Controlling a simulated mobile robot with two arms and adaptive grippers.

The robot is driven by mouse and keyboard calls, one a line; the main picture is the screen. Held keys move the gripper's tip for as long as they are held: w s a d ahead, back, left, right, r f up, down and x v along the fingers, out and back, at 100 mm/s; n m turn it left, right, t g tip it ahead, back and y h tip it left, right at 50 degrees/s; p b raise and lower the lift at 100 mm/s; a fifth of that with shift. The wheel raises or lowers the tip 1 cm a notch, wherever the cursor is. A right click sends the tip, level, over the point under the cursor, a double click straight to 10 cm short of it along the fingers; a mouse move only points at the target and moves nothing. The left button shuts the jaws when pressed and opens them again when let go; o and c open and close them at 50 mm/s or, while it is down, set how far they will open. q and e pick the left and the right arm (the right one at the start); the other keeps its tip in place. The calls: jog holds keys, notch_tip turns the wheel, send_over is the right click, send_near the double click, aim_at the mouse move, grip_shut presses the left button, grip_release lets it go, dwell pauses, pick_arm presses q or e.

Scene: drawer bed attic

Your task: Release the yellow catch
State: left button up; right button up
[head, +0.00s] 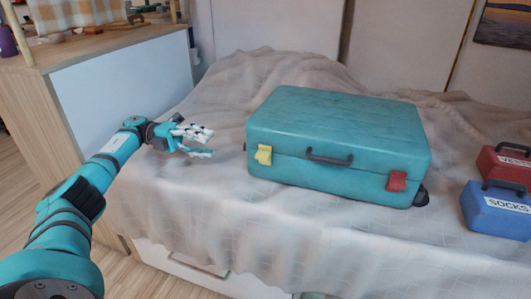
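A teal suitcase (338,143) lies flat and closed on the bed, its front with a dark handle (329,159) facing me. The yellow catch (264,155) is on the left of the suitcase front. A red catch (396,181) is on the right of the same front. My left gripper (211,143) is over the bed to the left of the suitcase, apart from the yellow catch. Its fingers point right, spread apart with nothing between them. My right gripper is not in view.
A blue box marked SOCKS (492,208) and a red box marked VESTS (503,166) stand at the right. A wooden cabinet (110,80) stands at the left. The rumpled blanket (225,200) in front of the suitcase is clear. A drawer front (205,272) shows below the bed.

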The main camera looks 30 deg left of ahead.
aim_at(256, 156)
pick_arm(q)
jog(key=b+x, duration=0.2)
jog(key=x, duration=1.4)
jog(key=shift+s+d+b, duration=0.1)
jog(key=shift+s+b, duration=0.05)
jog(key=shift+b, duration=0.2)
jog(key=shift+c, duration=0.3)
grip_shut()
